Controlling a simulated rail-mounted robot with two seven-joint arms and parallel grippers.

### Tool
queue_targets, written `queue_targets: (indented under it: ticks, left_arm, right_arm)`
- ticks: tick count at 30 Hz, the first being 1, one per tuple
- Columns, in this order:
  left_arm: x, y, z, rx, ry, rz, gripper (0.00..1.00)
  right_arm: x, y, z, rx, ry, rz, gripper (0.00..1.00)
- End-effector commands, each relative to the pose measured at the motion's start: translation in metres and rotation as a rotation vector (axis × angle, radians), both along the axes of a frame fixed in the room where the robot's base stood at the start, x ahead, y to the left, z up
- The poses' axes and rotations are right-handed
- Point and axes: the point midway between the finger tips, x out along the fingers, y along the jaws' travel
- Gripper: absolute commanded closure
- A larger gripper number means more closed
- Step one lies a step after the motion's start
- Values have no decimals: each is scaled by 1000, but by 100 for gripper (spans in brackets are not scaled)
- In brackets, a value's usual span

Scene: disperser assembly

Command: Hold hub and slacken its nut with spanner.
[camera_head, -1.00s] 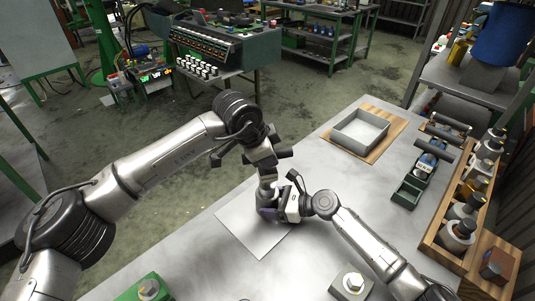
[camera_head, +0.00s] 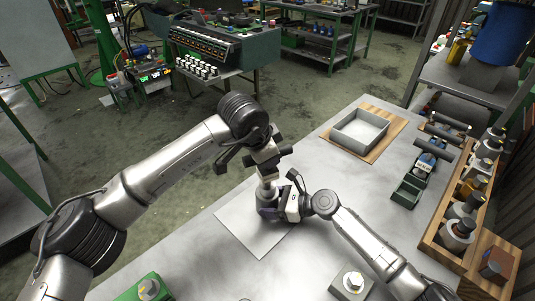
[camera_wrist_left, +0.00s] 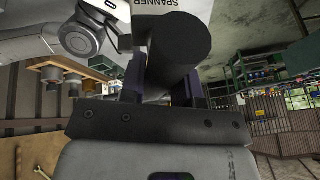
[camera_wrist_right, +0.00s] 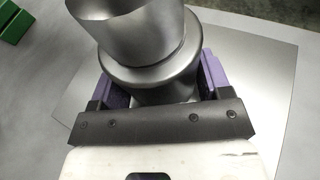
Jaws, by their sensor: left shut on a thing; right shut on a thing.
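My left gripper (camera_head: 267,172) reaches down from above and is shut on a dark cylinder (camera_wrist_left: 180,50), which looks like the spanner's handle. Lettering reading SPANNER shows on a pale surface at the top of the left wrist view. My right gripper (camera_head: 274,210) is shut low on a grey metal hub (camera_wrist_right: 158,78) with a wide collar, its purple fingers on either side. A shiny metal cylinder (camera_wrist_right: 128,28) stands on the hub and runs out of the right wrist view. The nut is hidden, so I cannot tell how the spanner meets it.
A pale sheet (camera_head: 258,240) lies under the hub on the grey bench. A grey tray (camera_head: 343,139) stands on a wooden board at the back. A green bin (camera_head: 406,193) and a wooden rack (camera_head: 440,233) with several parts stand at right. Bolted blocks stand along the front.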

Motion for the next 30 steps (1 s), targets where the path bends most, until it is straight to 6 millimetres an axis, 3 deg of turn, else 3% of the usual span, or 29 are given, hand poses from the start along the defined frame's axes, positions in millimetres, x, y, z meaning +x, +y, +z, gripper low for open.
queue_targets:
  ticks: [11, 30]
  left_arm:
    - [-1, -4, 9, -10, -6, -6, 100]
    - [0, -2, 42, -5, -4, -3, 100]
  right_arm:
    - [-2, 3, 0, -1, 0, 6, 69]
    - [-1, 2, 0, 0, 0, 5, 69]
